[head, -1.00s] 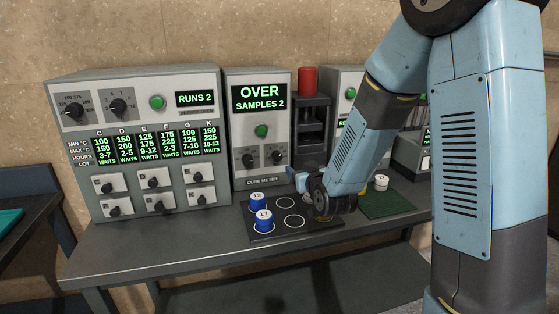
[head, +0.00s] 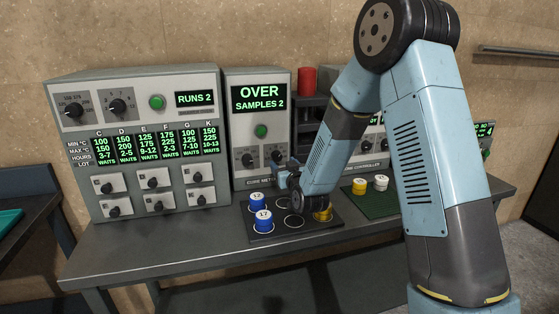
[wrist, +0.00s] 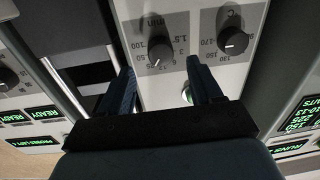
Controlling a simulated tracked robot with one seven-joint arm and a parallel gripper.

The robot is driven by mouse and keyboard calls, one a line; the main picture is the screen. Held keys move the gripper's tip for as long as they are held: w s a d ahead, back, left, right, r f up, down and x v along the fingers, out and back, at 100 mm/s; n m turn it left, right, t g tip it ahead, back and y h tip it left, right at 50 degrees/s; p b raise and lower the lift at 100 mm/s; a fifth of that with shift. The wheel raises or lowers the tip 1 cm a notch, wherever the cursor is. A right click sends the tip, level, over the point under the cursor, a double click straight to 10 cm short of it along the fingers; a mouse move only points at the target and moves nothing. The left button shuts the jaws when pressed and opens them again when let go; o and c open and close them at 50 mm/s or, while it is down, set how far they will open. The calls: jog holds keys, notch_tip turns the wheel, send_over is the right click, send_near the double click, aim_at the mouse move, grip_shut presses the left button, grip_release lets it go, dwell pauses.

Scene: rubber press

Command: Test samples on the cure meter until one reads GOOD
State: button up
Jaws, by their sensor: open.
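The cure meter (head: 240,115) stands mid-bench and its screen reads OVER, SAMPLES 2. It has a green button (head: 261,131) and two dark knobs. My gripper (head: 283,177) is open and empty, low in front of the meter. In the wrist view its fingers (wrist: 165,88) stand apart before the panel, with a min knob (wrist: 160,52) and a °C knob (wrist: 233,42) beyond them. On a dark mat (head: 262,238) are blue samples 12 (head: 257,200) and 17 (head: 263,220). A yellow sample (head: 322,215) sits there too, partly behind my wrist.
A grey cabinet (head: 70,150) with RUNS 2 stands left. A dark stand behind my arm bears a red cylinder (head: 306,80). The front left of the bench is clear.

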aim_at(278, 158)
jog(key=shift+x, duration=2.6)
jog(key=c, duration=1)
